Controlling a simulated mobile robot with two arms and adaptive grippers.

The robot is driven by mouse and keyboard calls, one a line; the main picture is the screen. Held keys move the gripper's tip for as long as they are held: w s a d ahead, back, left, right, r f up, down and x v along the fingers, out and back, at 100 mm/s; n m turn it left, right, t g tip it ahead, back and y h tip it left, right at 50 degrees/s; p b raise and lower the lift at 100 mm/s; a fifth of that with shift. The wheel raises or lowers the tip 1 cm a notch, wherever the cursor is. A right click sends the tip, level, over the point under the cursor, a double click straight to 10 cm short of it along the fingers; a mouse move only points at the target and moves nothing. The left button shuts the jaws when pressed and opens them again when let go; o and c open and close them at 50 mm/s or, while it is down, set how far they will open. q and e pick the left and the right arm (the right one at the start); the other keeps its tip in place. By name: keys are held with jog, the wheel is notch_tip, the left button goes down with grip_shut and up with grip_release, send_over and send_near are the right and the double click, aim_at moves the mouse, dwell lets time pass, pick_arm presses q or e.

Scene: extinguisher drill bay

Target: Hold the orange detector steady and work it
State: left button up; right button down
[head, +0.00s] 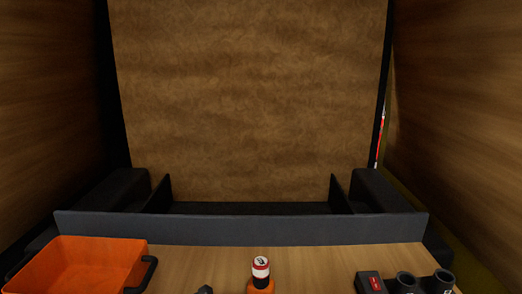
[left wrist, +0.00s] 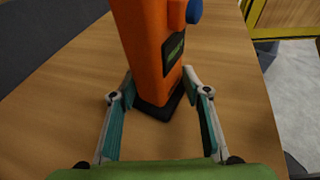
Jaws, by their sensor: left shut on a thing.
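The orange detector (head: 260,286) stands at the bottom middle of the head view, with a red and white cap on top; its lower part is cut off by the frame. In the left wrist view the detector (left wrist: 145,50) is an orange body with a dark base on the wooden top, a small dark screen with green marks, and a blue part at its upper right. My left gripper (left wrist: 157,84) has one finger on each side of the detector's lower body and is shut on it. My right gripper is in neither view.
An orange bin (head: 75,262) with a black handle sits at the left of the wooden bench (head: 340,258). A red and black box (head: 370,283) and black cylinders (head: 405,282) stand at the right. A dark grey ledge (head: 240,228) runs along the back.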

pick_arm(q)
jog(key=o, duration=1.1)
